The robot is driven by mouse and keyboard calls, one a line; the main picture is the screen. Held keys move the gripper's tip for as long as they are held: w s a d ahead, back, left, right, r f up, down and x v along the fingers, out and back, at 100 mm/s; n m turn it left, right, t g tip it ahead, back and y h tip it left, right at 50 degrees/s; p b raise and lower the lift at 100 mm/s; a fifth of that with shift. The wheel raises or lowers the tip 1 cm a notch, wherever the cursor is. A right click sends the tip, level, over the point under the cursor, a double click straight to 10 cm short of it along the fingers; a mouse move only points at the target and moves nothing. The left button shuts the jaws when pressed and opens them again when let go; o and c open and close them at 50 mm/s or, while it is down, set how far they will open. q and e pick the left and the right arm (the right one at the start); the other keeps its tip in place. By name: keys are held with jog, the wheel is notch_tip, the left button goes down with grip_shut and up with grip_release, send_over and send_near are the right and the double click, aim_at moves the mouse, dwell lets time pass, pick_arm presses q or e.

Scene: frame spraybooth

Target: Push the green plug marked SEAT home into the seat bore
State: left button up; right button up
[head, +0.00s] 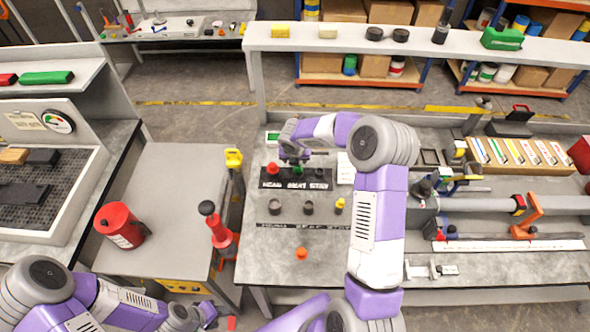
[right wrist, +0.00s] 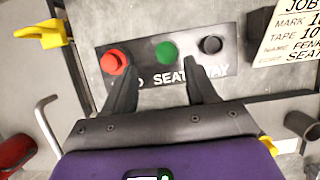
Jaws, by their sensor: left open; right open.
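The green plug (right wrist: 167,52) sits in the middle of a dark plate (right wrist: 135,76) above the word SEAT, and shows as a round green face. I cannot tell how deep it sits. It also shows in the head view (head: 297,171), close to my right gripper (head: 293,158). In the right wrist view my right gripper (right wrist: 159,72) has its two fingers apart and empty, the tips just short of the plug. A red plug (right wrist: 115,62) is left of it and a dark round plug or bore (right wrist: 210,45) is right. My left gripper (head: 206,314) is open, low at the left.
A second row on the bench holds dark rings (head: 276,206) and a yellow piece (head: 339,205). An orange piece (head: 300,253) lies in front. A paper job card (right wrist: 290,35) lies right of the plate. A yellow clamp (right wrist: 40,33) is at its left.

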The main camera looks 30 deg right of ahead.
aim_at(298, 169)
jog(key=x, duration=0.6)
jog(key=shift+s+d+f, duration=0.2)
jog(key=shift+s+d, duration=0.1)
jog(key=shift+s, duration=0.05)
grip_shut()
